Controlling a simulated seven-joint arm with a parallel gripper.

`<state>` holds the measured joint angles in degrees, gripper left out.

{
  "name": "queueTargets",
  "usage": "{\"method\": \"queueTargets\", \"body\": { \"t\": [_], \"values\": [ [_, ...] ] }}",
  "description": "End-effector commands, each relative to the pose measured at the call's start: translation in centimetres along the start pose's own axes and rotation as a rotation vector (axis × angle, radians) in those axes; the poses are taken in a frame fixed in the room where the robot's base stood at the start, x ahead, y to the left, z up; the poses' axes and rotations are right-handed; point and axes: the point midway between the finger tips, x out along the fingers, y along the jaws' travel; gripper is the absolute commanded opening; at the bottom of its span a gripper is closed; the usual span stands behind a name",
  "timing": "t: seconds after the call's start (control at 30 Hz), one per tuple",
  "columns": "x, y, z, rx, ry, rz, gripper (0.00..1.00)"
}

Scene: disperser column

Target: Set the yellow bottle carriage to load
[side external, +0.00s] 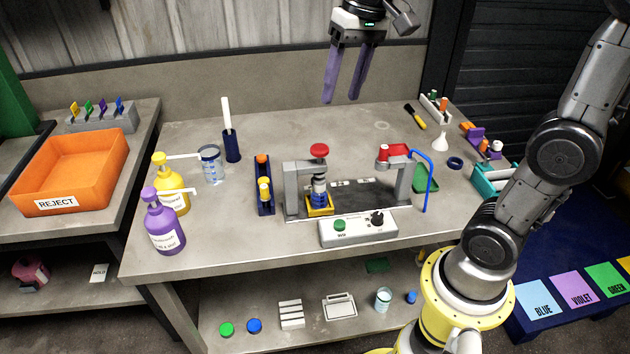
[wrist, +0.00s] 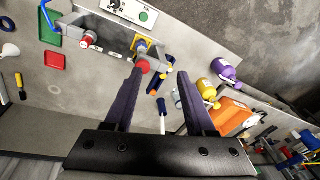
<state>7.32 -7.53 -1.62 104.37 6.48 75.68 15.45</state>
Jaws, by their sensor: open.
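The yellow bottle carriage (side external: 319,210) sits at the left end of a dark track (side external: 365,197), beneath the left post and its red knob (side external: 319,150). A small blue-and-grey bottle or fitting stands over it, and where one ends is hard to tell. In the wrist view, the carriage (wrist: 142,46) shows partly behind the red knob. My gripper (side external: 340,99) is open and empty, high above the back of the bench and well apart from the carriage. Its fingers point down; in the wrist view, the open fingers (wrist: 160,76) frame the bench.
A control box (side external: 358,229) with a green button and black knob stands in front of the track. The right post (side external: 403,180) has a red-topped part and blue tube. Yellow (side external: 172,190) and purple (side external: 165,228) bottles stand left. The bench's back middle is clear.

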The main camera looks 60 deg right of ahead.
Motion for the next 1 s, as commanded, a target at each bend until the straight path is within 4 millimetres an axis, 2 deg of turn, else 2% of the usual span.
{"method": "queueTargets", "body": {
  "t": [0.03, 0.27, 0.4, 0.5, 0.6, 0.73, 0.8, 1.0],
  "values": [
    [0.8, 0.0, -1.9, 0.034, -0.038, 0.007, 0.55],
    [5.2, 0.8, -9.1, 0.171, -0.185, 0.027, 0.55],
    [9.3, 2.4, -12.9, 0.246, -0.272, 0.038, 0.55],
    [12.7, 3.8, -15.0, 0.293, -0.332, 0.044, 0.55],
    [16.1, 5.4, -16.4, 0.330, -0.381, 0.050, 0.55],
    [19.5, 7.3, -16.7, 0.366, -0.438, 0.060, 0.55],
    [20.7, 7.9, -16.5, 0.380, -0.463, 0.064, 0.55],
    [22.0, 8.6, -16.0, 0.394, -0.477, 0.066, 0.55]
  ]
}}
